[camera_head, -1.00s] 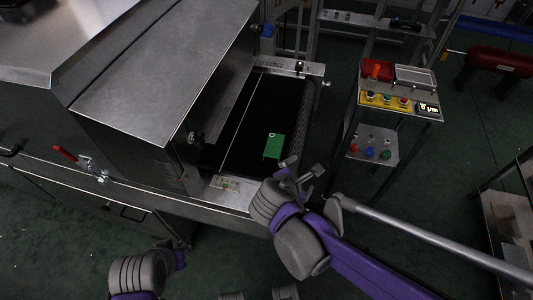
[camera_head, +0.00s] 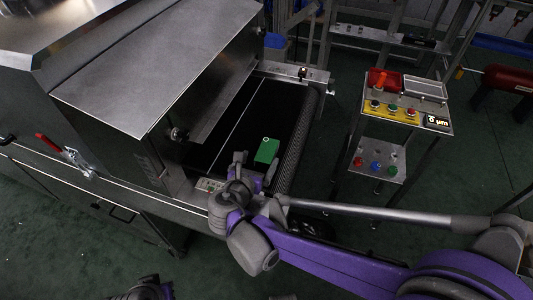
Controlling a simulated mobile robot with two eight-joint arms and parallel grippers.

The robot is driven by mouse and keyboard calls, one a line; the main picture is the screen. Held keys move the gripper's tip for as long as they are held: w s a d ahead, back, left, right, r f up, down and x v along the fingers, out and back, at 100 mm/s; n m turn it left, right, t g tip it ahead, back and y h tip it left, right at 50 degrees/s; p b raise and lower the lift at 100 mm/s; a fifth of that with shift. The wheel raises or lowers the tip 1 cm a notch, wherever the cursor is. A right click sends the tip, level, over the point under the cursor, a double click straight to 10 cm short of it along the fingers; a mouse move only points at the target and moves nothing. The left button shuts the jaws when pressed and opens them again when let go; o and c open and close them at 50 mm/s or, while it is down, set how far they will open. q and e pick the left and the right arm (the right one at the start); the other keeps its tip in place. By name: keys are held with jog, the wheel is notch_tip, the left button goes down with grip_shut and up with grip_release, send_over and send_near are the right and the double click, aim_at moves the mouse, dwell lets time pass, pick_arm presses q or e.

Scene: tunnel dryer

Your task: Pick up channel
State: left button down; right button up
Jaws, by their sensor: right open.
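A small green block, which I take to be the channel (camera_head: 267,150), lies on the black belt (camera_head: 237,133) at the mouth of the metal dryer. A small pale round mark shows on its top near the far end. My right gripper (camera_head: 256,172) is open at the near end of the belt, just in front of the block. One finger stands left of the block's near end and the other at its right. I cannot tell whether they touch it. Only a part of my left arm shows at the bottom edge; its gripper is out of view.
The dryer housing (camera_head: 160,65) rises left of the belt, with a red-handled clamp (camera_head: 68,152) on its side. A stand with a button panel (camera_head: 405,108) and a lower shelf (camera_head: 375,166) stands on the right. A metal frame is behind the belt.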

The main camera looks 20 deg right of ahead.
aim_at(265, 154)
jog(key=x, duration=0.2)
jog(key=b+x, duration=0.1)
jog(key=x, duration=0.2)
jog(key=shift+s+d, duration=0.1)
jog(key=shift+d, duration=0.3)
jog(key=shift+r, duration=0.1)
grip_shut()
